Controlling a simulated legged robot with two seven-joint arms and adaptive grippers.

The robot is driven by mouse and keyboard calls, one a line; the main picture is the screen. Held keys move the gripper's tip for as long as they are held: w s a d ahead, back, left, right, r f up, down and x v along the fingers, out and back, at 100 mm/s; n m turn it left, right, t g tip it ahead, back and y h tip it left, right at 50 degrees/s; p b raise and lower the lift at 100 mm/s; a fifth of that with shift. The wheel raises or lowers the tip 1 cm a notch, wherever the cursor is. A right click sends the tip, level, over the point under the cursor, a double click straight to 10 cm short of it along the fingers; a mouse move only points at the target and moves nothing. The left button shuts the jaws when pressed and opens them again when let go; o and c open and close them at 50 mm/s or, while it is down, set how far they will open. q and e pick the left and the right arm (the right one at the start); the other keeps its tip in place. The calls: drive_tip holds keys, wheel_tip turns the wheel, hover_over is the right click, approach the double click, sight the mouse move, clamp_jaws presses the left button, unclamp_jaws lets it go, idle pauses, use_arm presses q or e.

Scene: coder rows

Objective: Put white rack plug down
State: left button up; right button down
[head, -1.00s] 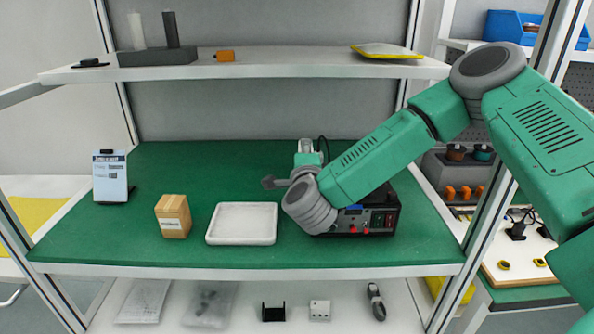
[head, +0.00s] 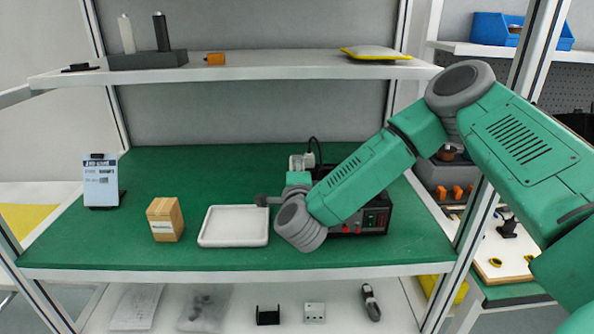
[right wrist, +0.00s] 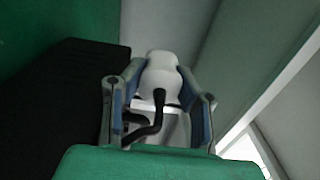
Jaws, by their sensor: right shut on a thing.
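My right gripper (right wrist: 158,105) is shut on a white plug (right wrist: 160,78). The plug is rounded, with a black cable curving in front of it. In the head view the white plug (head: 309,158) shows small above my green wrist, beside the black power unit (head: 372,218). The gripper (head: 297,166) is low at the back of the green mat there, partly hidden by my own arm. Whether the plug touches anything under it cannot be told. My left gripper is not in view.
A white tray (head: 234,243) lies left of my wrist, with a wooden block (head: 165,219) and a blue-white labelled card (head: 101,181) farther left. An upper shelf (head: 250,72) spans above the green mat (head: 200,166). The mat's back left is clear.

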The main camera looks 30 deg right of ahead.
drive_tip(key=c, duration=1.5)
unclamp_jaws()
drive_tip(key=shift+s+a+f, duration=0.1)
drive_tip(key=shift+s+f, duration=0.15)
drive_tip(key=shift+f, duration=0.6)
drive_tip(key=shift+c, duration=0.2)
drive_tip(key=shift+w+r+p, duration=0.15)
drive_tip(key=shift+r+p, duration=0.4)
drive_tip(key=shift+p, duration=0.1)
drive_tip(key=b+v, duration=0.6)
drive_tip(key=v, duration=0.5)
drive_tip(key=shift+s+a+r, duration=0.2)
drive_tip(key=shift+s+r, duration=0.1)
drive_tip(key=shift+r, duration=0.1)
